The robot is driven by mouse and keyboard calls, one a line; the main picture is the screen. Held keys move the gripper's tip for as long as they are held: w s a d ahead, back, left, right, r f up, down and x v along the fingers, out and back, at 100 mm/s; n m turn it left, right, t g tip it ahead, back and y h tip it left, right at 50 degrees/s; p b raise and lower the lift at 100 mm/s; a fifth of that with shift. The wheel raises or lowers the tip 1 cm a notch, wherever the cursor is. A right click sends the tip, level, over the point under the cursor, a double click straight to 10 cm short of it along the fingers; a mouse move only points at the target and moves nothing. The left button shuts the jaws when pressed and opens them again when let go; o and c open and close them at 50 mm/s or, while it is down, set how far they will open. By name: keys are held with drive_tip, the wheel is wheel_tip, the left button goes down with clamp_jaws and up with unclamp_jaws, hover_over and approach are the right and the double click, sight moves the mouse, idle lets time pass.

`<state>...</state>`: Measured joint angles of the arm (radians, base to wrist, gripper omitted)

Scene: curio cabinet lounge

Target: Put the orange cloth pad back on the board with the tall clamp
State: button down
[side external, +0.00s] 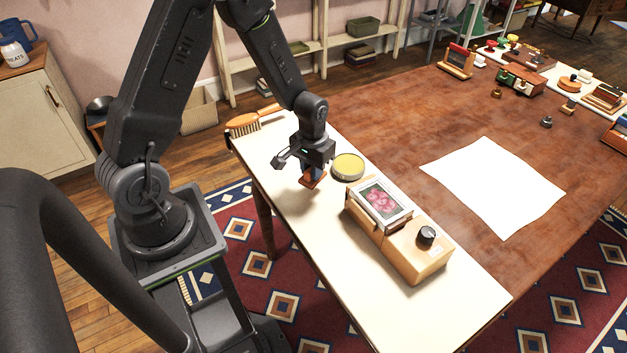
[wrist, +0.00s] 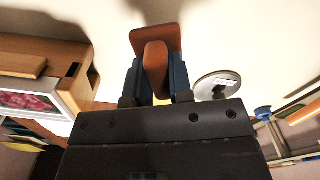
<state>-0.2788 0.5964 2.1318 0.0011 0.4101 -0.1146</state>
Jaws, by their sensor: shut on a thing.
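My gripper (side external: 311,171) is shut on an orange-brown pad (side external: 311,181), just above the cream strip (side external: 290,215) along the table's near side. In the wrist view, my gripper (wrist: 156,85) has its two fingers on either side of the pad's rounded grip (wrist: 155,60). The pad's flat, square-cornered part (wrist: 155,38) lies beyond the fingertips. I cannot tell whether its face is cloth. I cannot make out for sure a board with a tall clamp; small wooden stands, one with a red upright part (side external: 458,58), are far back.
A round tin with a yellow top (side external: 348,167) stands close right of my gripper. A wooden box with a flower picture (side external: 380,200) and black knob (side external: 427,235) is nearer. A brush (side external: 243,123) lies behind. White paper (side external: 493,185) covers part of the brown tabletop (side external: 400,130).

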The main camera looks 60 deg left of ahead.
drive_tip(key=shift+w+d+f, duration=0.1)
drive_tip(key=shift+f, duration=2)
drive_tip(key=shift+f, duration=0.1)
drive_tip(key=c, duration=1)
unclamp_jaws()
